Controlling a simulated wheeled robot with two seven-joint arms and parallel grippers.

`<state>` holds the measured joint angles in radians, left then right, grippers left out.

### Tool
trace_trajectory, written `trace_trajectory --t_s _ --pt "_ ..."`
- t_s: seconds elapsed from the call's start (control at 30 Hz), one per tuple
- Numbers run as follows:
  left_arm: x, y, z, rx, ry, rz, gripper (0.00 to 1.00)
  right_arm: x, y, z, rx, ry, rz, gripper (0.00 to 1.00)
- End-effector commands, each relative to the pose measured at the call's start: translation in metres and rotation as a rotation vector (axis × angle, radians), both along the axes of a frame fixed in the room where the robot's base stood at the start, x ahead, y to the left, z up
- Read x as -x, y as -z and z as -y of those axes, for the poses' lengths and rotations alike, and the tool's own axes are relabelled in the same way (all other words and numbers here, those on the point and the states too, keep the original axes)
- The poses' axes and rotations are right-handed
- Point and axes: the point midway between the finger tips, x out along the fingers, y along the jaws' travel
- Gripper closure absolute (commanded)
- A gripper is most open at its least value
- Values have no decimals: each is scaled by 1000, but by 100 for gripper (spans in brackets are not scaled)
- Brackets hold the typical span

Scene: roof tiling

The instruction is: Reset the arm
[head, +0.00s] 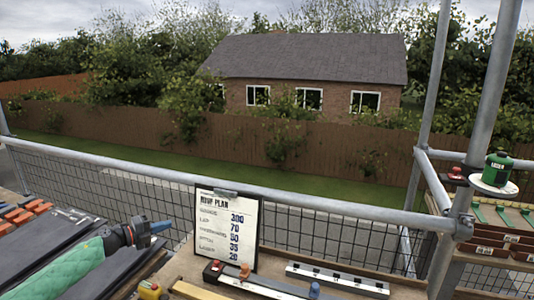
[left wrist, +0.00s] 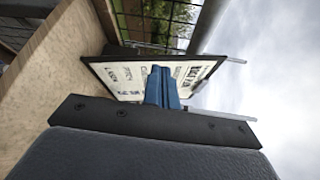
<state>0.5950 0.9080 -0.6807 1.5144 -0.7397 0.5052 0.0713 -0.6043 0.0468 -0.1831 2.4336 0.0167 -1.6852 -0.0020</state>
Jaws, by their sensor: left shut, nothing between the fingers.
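My left arm comes in from the lower left in the head view, in a green sleeve. My left gripper (head: 160,227) is at its end, left of the roof plan board (head: 226,232), with blue fingers. In the left wrist view the blue fingers of the left gripper (left wrist: 162,86) are shut together with nothing between them, and the board (left wrist: 125,75) shows tilted behind them. The board is white with a dark frame and printed numbers, and stands upright on the bench. My right gripper is not in view.
A wooden bench (head: 190,268) carries a white rail (head: 335,279), a red-and-black tool (head: 213,271) and a yellow item (head: 149,290). Dark tiles (head: 40,240) lie at left. A scaffold rail (head: 300,201) runs behind. A green canister (head: 497,168) stands at right.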

Motion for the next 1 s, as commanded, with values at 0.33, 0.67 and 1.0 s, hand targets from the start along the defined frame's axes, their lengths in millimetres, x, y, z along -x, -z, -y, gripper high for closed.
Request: trace_trajectory --t_s 0.33,0.67,1.0 --pt "-37 -79 -25 192 -457 98 100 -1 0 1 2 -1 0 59" --pt "-25 -130 -24 437 -846 53 100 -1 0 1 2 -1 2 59" --pt "55 -75 19 640 -1201 -274 100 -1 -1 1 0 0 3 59"
